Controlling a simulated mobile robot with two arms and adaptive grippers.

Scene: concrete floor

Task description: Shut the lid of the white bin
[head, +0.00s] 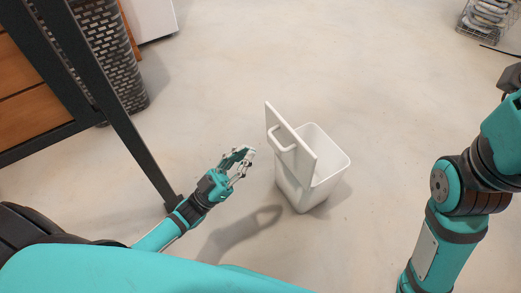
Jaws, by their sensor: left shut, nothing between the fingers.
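The white bin (333,150) stands on the floor at the picture's centre right. Its lid (302,150) is open and stands up steeply along the bin's left side, with a white loop handle (282,140) on its outer face. My left gripper (246,157) is left of the lid, shut and empty, with a small gap between its fingertips and the handle. My right arm (445,215) comes down at the right edge. Its gripper is out of the picture.
A dark metal frame (115,110) stands left of my left arm, near a dark woven basket (112,55) and wooden drawers (30,100). A wire rack (486,18) with folded items is at the top right. The floor around the bin is clear.

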